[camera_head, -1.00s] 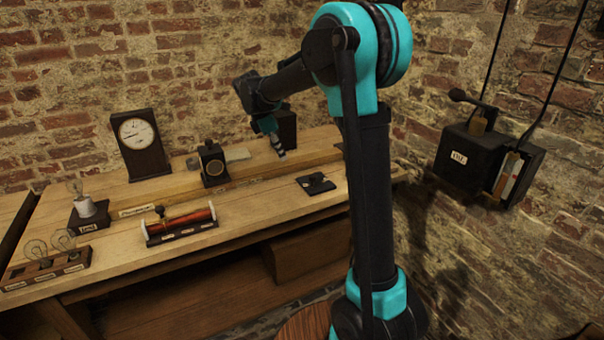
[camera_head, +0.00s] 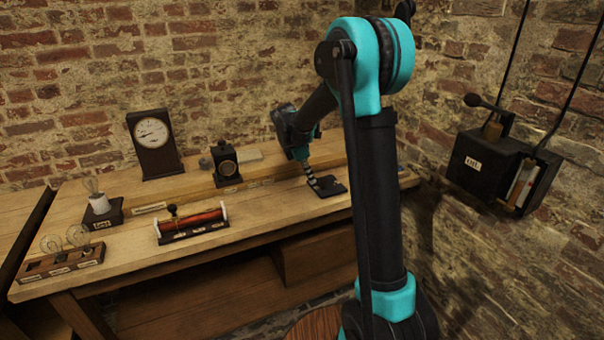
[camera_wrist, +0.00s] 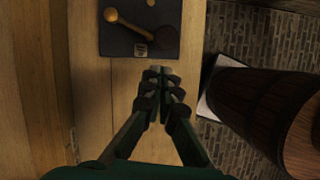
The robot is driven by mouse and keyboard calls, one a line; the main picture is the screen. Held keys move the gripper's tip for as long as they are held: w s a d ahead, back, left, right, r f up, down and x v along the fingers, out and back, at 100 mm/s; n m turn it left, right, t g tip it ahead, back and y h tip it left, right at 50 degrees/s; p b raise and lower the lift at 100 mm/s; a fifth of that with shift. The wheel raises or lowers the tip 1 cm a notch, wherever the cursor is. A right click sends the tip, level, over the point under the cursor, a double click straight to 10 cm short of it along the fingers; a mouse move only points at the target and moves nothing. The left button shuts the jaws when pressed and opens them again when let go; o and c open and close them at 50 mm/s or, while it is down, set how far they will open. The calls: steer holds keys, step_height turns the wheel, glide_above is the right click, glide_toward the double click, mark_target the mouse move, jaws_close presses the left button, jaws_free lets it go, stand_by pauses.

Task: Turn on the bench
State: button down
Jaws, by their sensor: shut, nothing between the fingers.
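The wooden bench (camera_head: 262,214) runs along the brick wall. A small flat black switch plate (camera_head: 334,190) lies near its right end. In the wrist view the plate (camera_wrist: 112,42) carries a brass lever with a round knob (camera_wrist: 111,15), a dark round part and a small label. My gripper (camera_head: 313,184) is shut and empty, pointing down beside the plate. In the wrist view my fingertips (camera_wrist: 160,72) are just below the plate's lower right part in the picture. I cannot tell whether they touch it.
On the bench stand a dial meter (camera_head: 153,144), a small black instrument (camera_head: 226,165), a red coil (camera_head: 193,221), a single bulb (camera_head: 97,202) and a row of bulbs (camera_head: 62,256). A black box (camera_head: 484,164) with a lever hangs on the right wall.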

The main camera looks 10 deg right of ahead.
steer(key=shift+w+d, duration=0.1)
steer(key=shift+d, duration=0.6)
steer(key=shift+s+d+n, duration=0.2)
steer(key=shift+d+n, duration=0.2)
steer(key=shift+n, duration=0.1)
steer(key=shift+s+d+n+t, duration=0.2)
steer(key=shift+d+n+t, duration=0.15)
steer(key=shift+d+n, duration=0.35)
steer(key=shift+s+d+n+t, duration=0.2)
steer(key=shift+d+n+t, duration=0.15)
steer(key=shift+d+n, duration=0.35)
steer(key=d+n+t+y, duration=0.1)
steer(key=d+n, duration=0.1)
steer(key=n, duration=0.1)
steer(key=shift+d+n, duration=0.3)
steer(key=shift+d, duration=0.05)
steer(key=shift+w+d, duration=0.25)
steer(key=shift+d, duration=0.35)
steer(key=shift+w+d, duration=0.2)
steer(key=shift+d, duration=0.4)
steer(key=shift+d, duration=0.1)
